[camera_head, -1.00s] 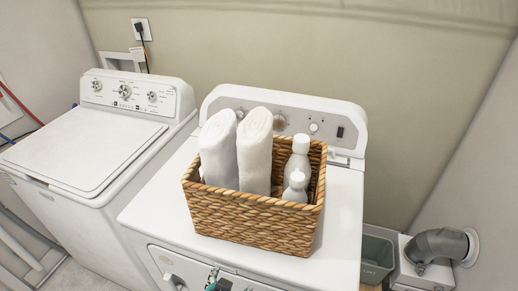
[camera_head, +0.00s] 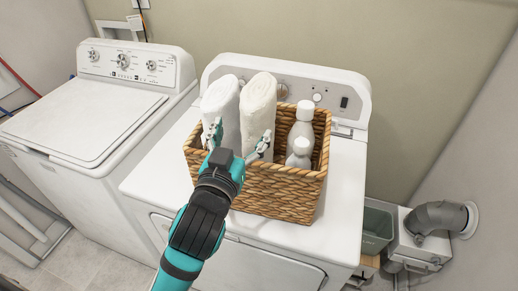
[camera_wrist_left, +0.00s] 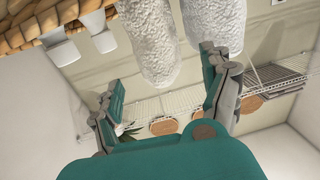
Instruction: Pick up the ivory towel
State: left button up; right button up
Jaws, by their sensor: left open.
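The ivory towel (camera_head: 258,108) stands rolled and upright in a wicker basket (camera_head: 280,190), just right of a whiter rolled towel (camera_head: 221,100). The towels' lower ends are hidden in the basket. My right gripper is not in view.
Two white bottles (camera_head: 301,135) stand in the basket right of the ivory towel. The basket sits on a white dryer (camera_head: 345,200), with its control panel behind. A washer (camera_head: 95,110) stands left. A grey-green bin (camera_head: 377,228) is low at the right.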

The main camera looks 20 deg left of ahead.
aim_at(248, 122)
pick_arm(q)
jog(key=w+b, duration=0.2)
jog(key=b, duration=0.1)
jog(key=w, duration=0.3)
jog(key=shift+w+p, duration=0.35)
jog(key=shift+w, duration=0.05)
jog(key=shift+w+r, duration=0.15)
jog(key=shift+w, duration=0.25)
jog(key=w+p, duration=0.2)
jog(key=w, duration=0.2)
jog(key=shift+w, duration=0.3)
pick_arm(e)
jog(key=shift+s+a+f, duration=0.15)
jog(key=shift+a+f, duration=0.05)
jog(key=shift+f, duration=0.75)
pick_arm(q)
jog(key=shift+c, duration=1)
jog(key=c, duration=1.1)
